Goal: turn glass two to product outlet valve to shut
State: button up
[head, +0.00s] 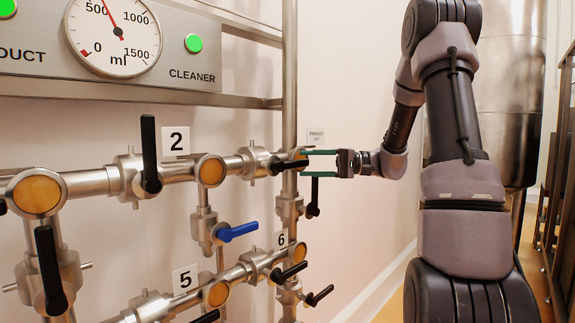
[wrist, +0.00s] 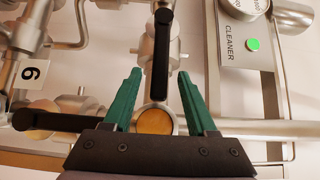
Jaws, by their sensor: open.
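The glass two sight glass (head: 210,170) has an amber face and sits right of the plate marked 2 (head: 176,141). To its right, the valve's black handle (head: 289,166) points right, along the horizontal pipe. In the wrist view this handle (wrist: 161,50) runs from the top centre down towards another amber sight glass (wrist: 154,121). My gripper (head: 304,163) is open, its green fingers above and below the handle's free end. In the wrist view the fingers (wrist: 159,76) stand on both sides of the handle with gaps. I cannot tell whether they touch it in depth.
Another black handle (head: 314,196) hangs down just below my gripper; it also shows in the wrist view (wrist: 47,122). A blue handle (head: 238,231) is lower left. A gauge panel (head: 190,71) is above. Open floor lies to the right.

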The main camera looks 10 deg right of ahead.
aim_at(288, 164)
jog(key=a, duration=0.4)
jog(key=w+a, duration=0.1)
jog(key=a, duration=0.1)
jog(key=shift+s, duration=0.1)
grip_shut()
dwell(1.3)
